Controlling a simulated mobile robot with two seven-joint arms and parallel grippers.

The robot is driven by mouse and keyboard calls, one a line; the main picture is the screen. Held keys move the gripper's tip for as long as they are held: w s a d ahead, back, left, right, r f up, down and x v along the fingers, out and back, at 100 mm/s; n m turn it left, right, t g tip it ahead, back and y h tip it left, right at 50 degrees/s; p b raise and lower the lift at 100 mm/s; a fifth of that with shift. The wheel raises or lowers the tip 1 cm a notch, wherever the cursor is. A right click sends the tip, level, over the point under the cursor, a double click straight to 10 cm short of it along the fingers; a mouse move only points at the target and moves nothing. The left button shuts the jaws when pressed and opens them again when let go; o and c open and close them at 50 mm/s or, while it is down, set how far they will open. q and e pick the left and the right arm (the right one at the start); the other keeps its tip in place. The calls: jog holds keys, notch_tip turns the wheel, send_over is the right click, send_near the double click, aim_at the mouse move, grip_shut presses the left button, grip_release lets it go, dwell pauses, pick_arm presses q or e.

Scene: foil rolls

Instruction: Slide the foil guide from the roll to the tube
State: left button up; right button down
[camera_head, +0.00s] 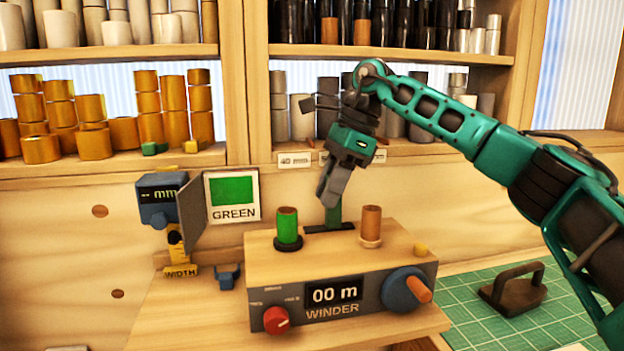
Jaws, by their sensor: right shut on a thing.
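The wooden winder box (345,258) stands on the bench. A green foil roll (288,225) stands upright on a dark base at the box's top left. A brown tube (371,222) stands upright on its top right. Between them, a green upright foil guide (333,214) rises from a dark slot (330,228) in the top. My right gripper (331,196) points down from above and is shut on the guide's upper part, which its fingers hide. The guide stands about midway between roll and tube. My left gripper is not in view.
The winder's front has a red knob (276,320), a display reading 00 m (334,293) and a blue crank (405,289). A GREEN sign (232,196) and a width gauge (163,200) stand left. Shelves of rolls (92,141) line the back. A handled dark block (513,290) sits on the green mat (560,318).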

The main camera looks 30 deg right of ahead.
jog(key=shift+s+d+r, duration=0.1)
jog(key=shift+s+d, duration=0.1)
jog(key=shift+d, duration=0.7)
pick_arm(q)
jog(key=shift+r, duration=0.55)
pick_arm(e)
jog(key=c, duration=1)
grip_release()
jog(key=shift+d, duration=0.15)
jog(key=shift+o, duration=0.2)
jog(key=shift+r, duration=0.2)
pick_arm(q)
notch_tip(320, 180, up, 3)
jog(key=p, duration=0.3)
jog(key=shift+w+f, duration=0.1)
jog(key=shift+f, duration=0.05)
pick_arm(e)
jog(key=v, duration=1.2)
jog(key=shift+r, duration=0.15)
